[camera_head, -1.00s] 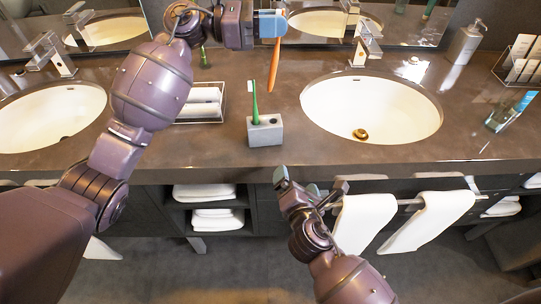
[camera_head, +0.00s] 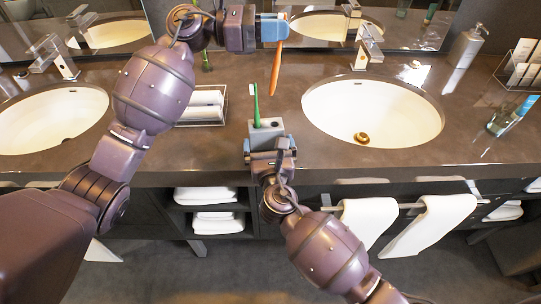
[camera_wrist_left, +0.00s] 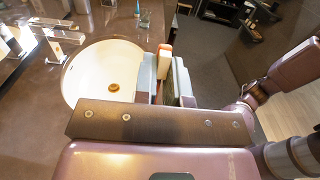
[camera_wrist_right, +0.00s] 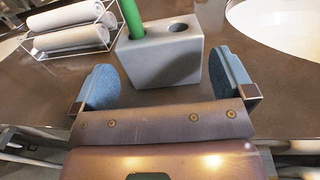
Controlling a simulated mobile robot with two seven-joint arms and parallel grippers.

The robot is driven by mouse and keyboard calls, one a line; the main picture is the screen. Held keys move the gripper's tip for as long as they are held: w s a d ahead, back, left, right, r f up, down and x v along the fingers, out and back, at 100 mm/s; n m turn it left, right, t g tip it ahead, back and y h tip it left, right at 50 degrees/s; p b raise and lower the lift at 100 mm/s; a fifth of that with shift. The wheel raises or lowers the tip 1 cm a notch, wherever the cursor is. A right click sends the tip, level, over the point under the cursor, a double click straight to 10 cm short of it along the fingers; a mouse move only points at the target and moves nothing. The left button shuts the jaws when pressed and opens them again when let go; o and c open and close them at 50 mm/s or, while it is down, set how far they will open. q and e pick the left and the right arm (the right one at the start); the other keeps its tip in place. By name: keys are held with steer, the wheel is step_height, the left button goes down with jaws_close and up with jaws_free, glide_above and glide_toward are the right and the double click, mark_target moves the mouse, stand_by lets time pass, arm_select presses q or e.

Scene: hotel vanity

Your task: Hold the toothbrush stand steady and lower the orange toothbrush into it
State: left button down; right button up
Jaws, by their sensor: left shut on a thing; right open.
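The grey toothbrush stand (camera_head: 265,132) is on the counter left of the right basin, with a green toothbrush (camera_head: 256,104) upright in its left hole. In the right wrist view the stand (camera_wrist_right: 165,62) has an empty right hole. My right gripper (camera_head: 269,146) is open at the stand's front, its blue fingers (camera_wrist_right: 168,88) apart and just short of the stand's sides.
A wire rack of rolled towels (camera_head: 205,105) stands left of the stand. The right basin (camera_head: 372,112) is close on the right. A glass with a blue tube (camera_head: 510,115) is at the far right. Towels (camera_head: 430,222) hang below the counter edge.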

mark_target(267, 136)
steer(key=shift+w+a, duration=0.15)
steer(key=shift+w, duration=1.3)
steer(key=shift+w+a, duration=0.15)
steer(key=shift+w, duration=1.25)
steer(key=shift+c, duration=0.3)
